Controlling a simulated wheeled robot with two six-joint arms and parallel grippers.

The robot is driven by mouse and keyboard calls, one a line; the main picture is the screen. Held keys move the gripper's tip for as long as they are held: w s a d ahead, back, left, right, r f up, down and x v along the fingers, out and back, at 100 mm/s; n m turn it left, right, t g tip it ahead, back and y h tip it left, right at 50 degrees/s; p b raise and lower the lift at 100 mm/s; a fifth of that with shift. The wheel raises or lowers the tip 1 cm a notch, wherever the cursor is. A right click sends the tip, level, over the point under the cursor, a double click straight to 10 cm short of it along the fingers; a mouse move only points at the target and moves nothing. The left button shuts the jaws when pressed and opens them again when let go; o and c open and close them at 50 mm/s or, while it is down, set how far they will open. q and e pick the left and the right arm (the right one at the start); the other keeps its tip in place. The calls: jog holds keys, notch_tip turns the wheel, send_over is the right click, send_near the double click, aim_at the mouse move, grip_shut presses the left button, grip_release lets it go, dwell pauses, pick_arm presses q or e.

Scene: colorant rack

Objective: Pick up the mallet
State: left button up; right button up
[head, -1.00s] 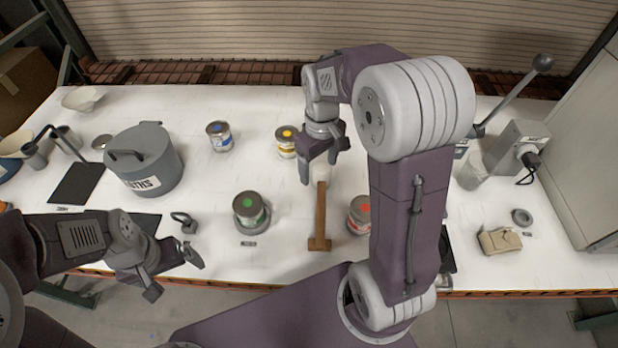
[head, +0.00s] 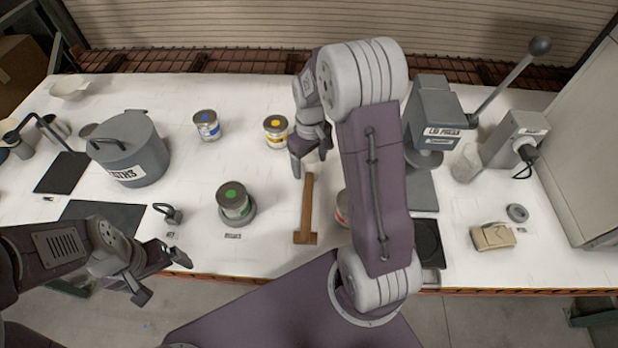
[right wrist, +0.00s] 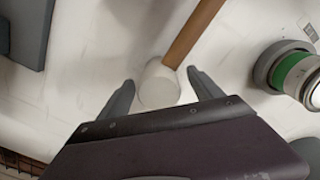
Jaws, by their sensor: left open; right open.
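The mallet (head: 307,210) lies on the white table, its wooden handle pointing toward me and a wooden block at the near end. Its pale head (right wrist: 160,88) shows in the right wrist view between the fingers; my gripper mostly hides it in the head view. My right gripper (head: 311,160) is open over the mallet's far end. In the right wrist view, my right gripper (right wrist: 161,79) has a finger on either side of the head, with no clear grip. My left gripper (head: 162,276) is open and empty at the table's front edge, left of the mallet.
A green-marked can (head: 234,201) stands left of the mallet. A red-marked can (head: 342,208) is partly behind my right arm. Yellow (head: 276,130) and blue (head: 207,125) cans stand farther back. A grey pot (head: 128,150) is at left, a press (head: 437,110) at right.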

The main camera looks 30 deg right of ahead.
notch_tip(320, 180, down, 2)
jog(key=shift+f, duration=0.2)
jog(key=shift+d+f, duration=0.1)
jog(key=shift+f, duration=0.1)
jog(key=shift+r, duration=0.1)
jog(key=c, duration=1.2)
grip_shut()
